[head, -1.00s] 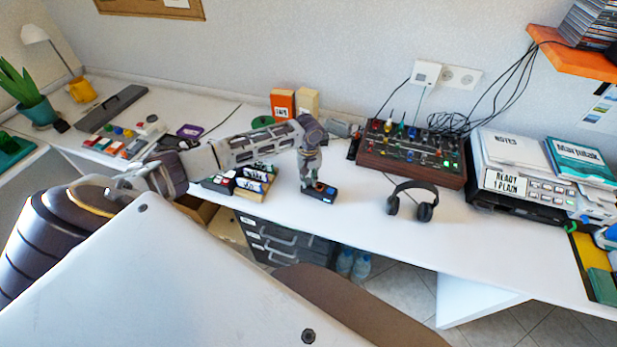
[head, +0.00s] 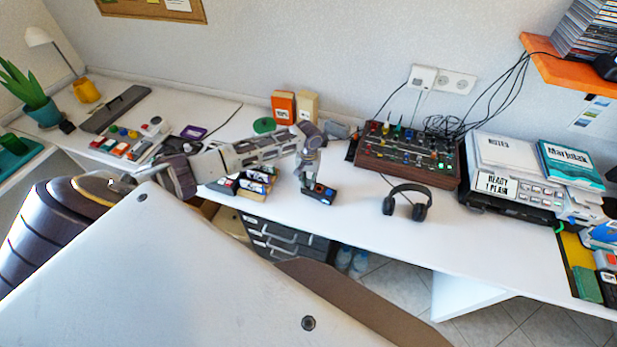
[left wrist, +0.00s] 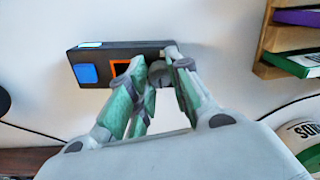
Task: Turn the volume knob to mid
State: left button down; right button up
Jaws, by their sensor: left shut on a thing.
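A small dark control box (head: 324,193) stands on the white desk, left of the headphones. In the left wrist view the box (left wrist: 92,55) shows a blue button (left wrist: 87,74), an orange-framed dark square (left wrist: 120,67) and a grey round knob (left wrist: 157,73) at its right end. My left gripper (head: 307,178) points down at the left part of the box. In the left wrist view its green-grey fingers (left wrist: 160,68) are closed around the knob, which they partly cover. The knob's pointer and any scale marks cannot be made out. My right gripper is not in view.
Headphones (head: 407,203) lie right of the box, with a wood-sided mixer (head: 408,160) behind them. A tray of boxes (head: 255,183) stands close to the left of my gripper. Clear desk (head: 365,225) lies in front of the headphones.

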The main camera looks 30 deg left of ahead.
aim_at(309, 181)
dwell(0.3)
pick_arm(q)
jog(key=c, duration=1.3)
grip_release()
jog(key=shift+o, duration=0.2)
notch_tip(309, 181, up, 12)
